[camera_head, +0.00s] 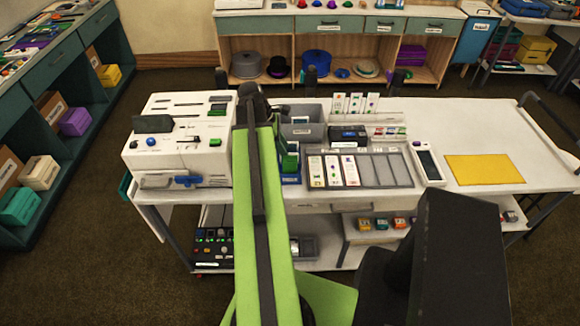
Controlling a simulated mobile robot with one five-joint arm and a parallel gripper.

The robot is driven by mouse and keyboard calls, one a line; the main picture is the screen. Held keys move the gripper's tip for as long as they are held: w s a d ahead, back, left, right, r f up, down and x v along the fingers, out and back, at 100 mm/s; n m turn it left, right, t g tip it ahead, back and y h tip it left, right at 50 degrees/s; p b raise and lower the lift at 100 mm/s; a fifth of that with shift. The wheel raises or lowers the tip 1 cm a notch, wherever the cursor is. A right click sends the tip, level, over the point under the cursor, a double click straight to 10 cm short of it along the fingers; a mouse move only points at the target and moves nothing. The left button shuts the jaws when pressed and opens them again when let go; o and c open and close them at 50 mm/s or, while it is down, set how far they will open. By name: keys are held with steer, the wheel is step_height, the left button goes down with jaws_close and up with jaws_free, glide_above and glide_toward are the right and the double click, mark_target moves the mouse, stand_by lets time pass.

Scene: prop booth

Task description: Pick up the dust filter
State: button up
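I cannot pick out the dust filter with certainty. My green arm reaches forward across the table's front edge. Its dark far end, with my gripper (253,103), is near the machine's right side and the grey bin (303,130). The fingers are too small and hidden to read, and I see nothing clearly held.
The white table (455,125) also bears a grey card tray (385,172), a white handheld device (428,164) and a yellow mat (484,169). The table's right part is mostly clear. Shelving (45,75) stands left, and a cabinet (335,25) behind. Carpet floor is open at left.

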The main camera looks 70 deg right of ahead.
steer(key=b+x, duration=0.4)
steer(key=x, duration=0.1)
steer(key=shift+w+d+f+b, duration=0.1)
steer(key=shift+d+f+b, duration=0.05)
steer(key=shift+d+b, duration=0.2)
jaws_close()
